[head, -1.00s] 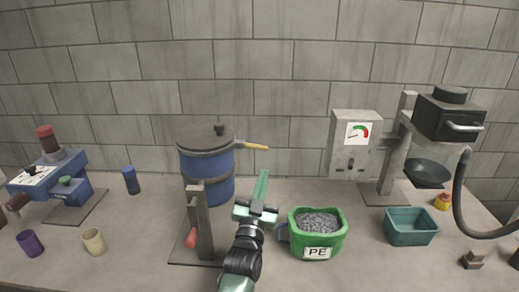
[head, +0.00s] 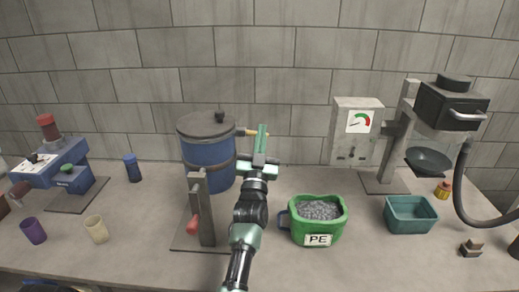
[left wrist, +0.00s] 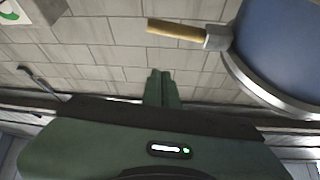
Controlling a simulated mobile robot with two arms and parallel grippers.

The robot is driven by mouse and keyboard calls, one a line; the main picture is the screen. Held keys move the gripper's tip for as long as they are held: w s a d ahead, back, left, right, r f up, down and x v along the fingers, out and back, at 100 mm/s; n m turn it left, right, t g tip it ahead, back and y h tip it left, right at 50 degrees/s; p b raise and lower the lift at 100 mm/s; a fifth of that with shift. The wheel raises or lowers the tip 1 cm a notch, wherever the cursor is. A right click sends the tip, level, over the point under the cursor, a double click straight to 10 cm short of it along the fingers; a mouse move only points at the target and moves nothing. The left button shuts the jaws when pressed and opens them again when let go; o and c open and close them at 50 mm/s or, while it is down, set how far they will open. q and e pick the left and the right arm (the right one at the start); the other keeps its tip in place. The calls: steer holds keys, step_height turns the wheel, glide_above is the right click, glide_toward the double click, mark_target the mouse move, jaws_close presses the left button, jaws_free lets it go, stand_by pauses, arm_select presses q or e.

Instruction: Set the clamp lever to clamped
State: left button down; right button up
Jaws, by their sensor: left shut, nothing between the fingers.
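A blue drum (head: 207,165) with a dark lid stands at the back of the table, left of centre in the head view. A lever with a yellow handle (head: 248,132) sticks out to the right from its upper side. In the left wrist view the handle (left wrist: 175,28) and the drum (left wrist: 275,50) show at the upper right. My left gripper (head: 262,132) has its fingers together and empty. In the head view its fingertips overlap the handle's outer end; in the wrist view the fingertips (left wrist: 161,74) show clear of it. Contact is not visible. My right gripper is out of view.
A post with a red handle (head: 193,225) stands in front of the drum, left of my arm. A green PE container (head: 318,240) of grey pellets is right of my arm. A teal bin (head: 410,215) and a gauge machine (head: 350,145) are farther right.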

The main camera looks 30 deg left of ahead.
arm_select(q)
steer(key=w+a+f+b, duration=0.1)
steer(key=b, duration=0.1)
steer(key=w+a+f+b, duration=0.1)
steer(key=shift+w+f+b, duration=0.25)
steer(key=shift+w+b, duration=0.1)
steer(key=shift+b, duration=0.05)
